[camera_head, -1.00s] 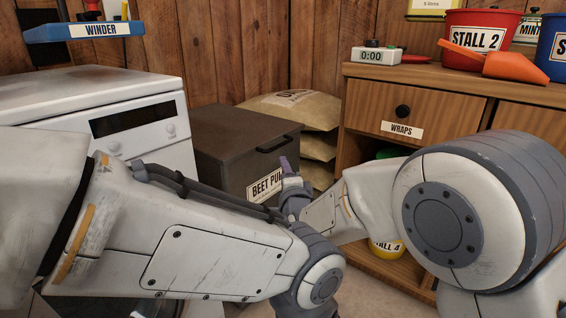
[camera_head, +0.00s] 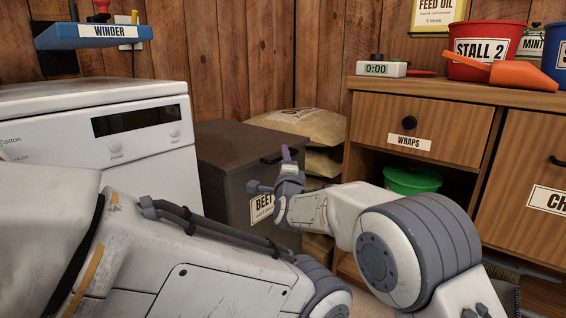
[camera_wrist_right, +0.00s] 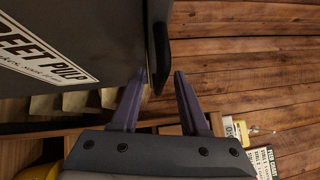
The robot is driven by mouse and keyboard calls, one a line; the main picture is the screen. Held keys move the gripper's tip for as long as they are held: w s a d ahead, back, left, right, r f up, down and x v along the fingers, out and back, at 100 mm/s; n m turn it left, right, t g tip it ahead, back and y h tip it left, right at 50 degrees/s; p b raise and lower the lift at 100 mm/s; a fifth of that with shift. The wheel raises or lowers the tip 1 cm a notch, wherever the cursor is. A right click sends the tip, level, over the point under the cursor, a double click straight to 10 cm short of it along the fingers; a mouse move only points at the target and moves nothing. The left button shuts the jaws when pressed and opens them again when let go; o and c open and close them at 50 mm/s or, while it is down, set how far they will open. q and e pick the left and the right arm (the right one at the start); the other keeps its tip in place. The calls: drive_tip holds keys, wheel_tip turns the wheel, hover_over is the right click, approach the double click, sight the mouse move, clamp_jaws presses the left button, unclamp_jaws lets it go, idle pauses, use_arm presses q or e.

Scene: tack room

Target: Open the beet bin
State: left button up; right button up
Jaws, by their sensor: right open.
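The beet bin (camera_head: 232,190) is a dark grey box with a flat lid (camera_head: 225,143) and a "BEET PULP" label, partly hidden by my right gripper. The lid looks shut. A dark handle (camera_head: 271,159) shows at the lid's front. My right gripper (camera_head: 287,153) is open, at the bin's front beside the handle. In the right wrist view, its two purple fingers (camera_wrist_right: 158,88) point toward the dark handle (camera_wrist_right: 159,52), which appears in line with the gap between them. I cannot tell whether they touch it. My left gripper is out of view.
A white washing machine (camera_head: 80,125) stands left of the bin. Feed sacks (camera_head: 300,127) lie behind it. A wooden cabinet (camera_head: 460,120) with a green tub (camera_head: 411,180) on its shelf stands to the right. My left arm fills the lower left.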

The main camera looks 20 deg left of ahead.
drive_tip(key=shift+w+a, duration=0.1)
drive_tip(key=shift+w, duration=0.2)
drive_tip(key=shift+c, duration=0.3)
clamp_jaws()
idle(1.1)
